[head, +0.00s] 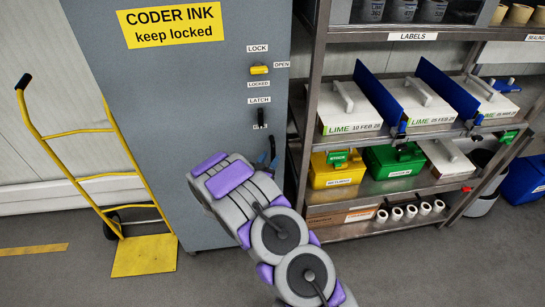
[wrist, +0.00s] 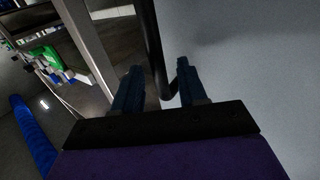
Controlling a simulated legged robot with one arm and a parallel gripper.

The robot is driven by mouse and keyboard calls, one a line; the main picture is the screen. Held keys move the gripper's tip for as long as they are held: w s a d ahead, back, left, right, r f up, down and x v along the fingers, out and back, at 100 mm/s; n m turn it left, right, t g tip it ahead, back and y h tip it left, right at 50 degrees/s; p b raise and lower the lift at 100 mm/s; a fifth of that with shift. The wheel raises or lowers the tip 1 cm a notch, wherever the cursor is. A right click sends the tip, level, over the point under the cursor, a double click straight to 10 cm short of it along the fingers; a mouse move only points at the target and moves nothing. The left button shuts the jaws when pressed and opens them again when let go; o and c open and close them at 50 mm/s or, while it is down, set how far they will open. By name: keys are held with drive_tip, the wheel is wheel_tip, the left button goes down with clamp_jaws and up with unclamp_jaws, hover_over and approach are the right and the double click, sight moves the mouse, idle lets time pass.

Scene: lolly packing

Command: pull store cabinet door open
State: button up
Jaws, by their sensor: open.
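The grey store cabinet (head: 215,75) stands left of centre in the head view, with a yellow "CODER INK keep locked" sign. Its yellow lock knob (head: 259,70) lies level, toward the OPEN label. The black latch lever (head: 261,118) stands upright below the LATCH label. My gripper (head: 269,153) is at the cabinet's lower right front, partly hidden by my arm. The bar's bent end shows there; contact cannot be told.
A metal shelf rack (head: 301,150) with boxes and bins stands close on the cabinet's right. A yellow hand truck (head: 143,255) stands at the cabinet's left front. Grey floor (head: 60,285) is open in the left foreground.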

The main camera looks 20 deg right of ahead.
sight(272, 156)
drive_tip(key=shift+x, duration=1.6)
drive_tip(key=shift+s, duration=0.1)
clamp_jaws()
